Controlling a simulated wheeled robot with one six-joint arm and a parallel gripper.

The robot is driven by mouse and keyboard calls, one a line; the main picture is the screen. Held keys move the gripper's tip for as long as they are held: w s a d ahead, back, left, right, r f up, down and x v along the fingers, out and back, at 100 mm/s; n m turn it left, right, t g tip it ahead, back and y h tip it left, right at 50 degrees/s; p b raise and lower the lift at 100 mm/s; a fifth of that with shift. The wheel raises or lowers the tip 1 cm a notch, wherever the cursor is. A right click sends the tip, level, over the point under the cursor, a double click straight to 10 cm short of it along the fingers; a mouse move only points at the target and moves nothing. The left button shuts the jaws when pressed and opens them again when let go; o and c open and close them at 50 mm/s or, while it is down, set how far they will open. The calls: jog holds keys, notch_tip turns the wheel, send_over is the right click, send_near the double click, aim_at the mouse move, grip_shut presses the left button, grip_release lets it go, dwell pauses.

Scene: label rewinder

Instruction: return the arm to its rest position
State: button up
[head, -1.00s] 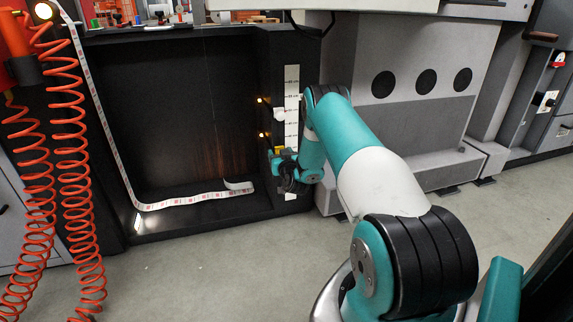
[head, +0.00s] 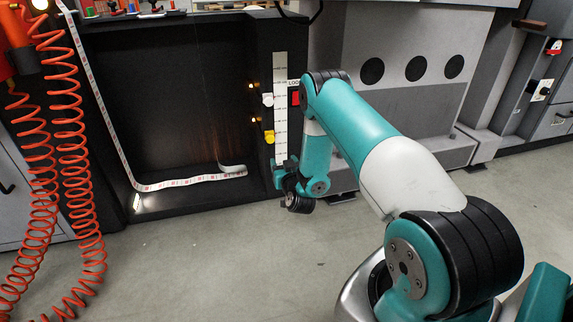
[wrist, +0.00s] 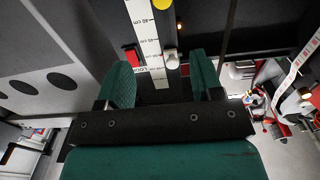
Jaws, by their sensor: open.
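My teal arm reaches from the lower right of the head view toward the black machine bay. My gripper (head: 284,170) is at the lower end of the white scale strip (head: 281,120), just below the yellow knob (head: 269,136). In the wrist view my gripper (wrist: 160,80) has its two teal fingers spread wide, with nothing between them. The scale strip (wrist: 143,35), white knob (wrist: 171,60) and red button (wrist: 131,55) show beyond the fingers. I cannot judge the exact gap to the panel. The knobs look clear of the fingers.
A printed label web (head: 190,181) runs down the bay's left side and along its floor, its end curling up. Orange coiled hoses (head: 75,180) hang at the left. A grey cabinet (head: 405,110) stands behind my arm. The floor (head: 220,260) in front is open.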

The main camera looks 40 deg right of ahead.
jog(key=shift+w+a, duration=0.15)
jog(key=shift+a, duration=0.1)
jog(key=w+a+r+n+g+y+p, duration=0.1)
jog(key=w+a+r+n+y+p, duration=0.1)
jog(key=a+r+y, duration=0.5)
jog(key=w+a+r+n+g+y+p, duration=0.1)
jog(key=w+a+r+n+g+y, duration=0.15)
jog(key=a+r, duration=0.8)
jog(key=s+a+r+n+g+y+p, duration=0.2)
jog(key=s+a+r+n+g+y, duration=0.1)
jog(key=s+a+r, duration=0.55)
jog(key=s+a+r+n+g+y+p, duration=0.1)
jog(key=s+a+r+g, duration=0.25)
jog(key=s, duration=0.35)
jog(key=s+a+r+n+g+p, duration=0.1)
jog(key=s+a+r+g, duration=0.1)
jog(key=s+a, duration=0.4)
jog(key=s+d+r+n+g+h+p, duration=0.1)
jog(key=s+r+g, duration=0.15)
jog(key=s, duration=0.65)
jog(key=s+d+r+n+g+h+p, duration=0.15)
jog(key=s+r, duration=0.25)
jog(key=s, duration=0.5)
notch_tip(320, 180, up, 36)
jog(key=p, duration=3.7)
jog(key=shift+a+y, duration=0.4)
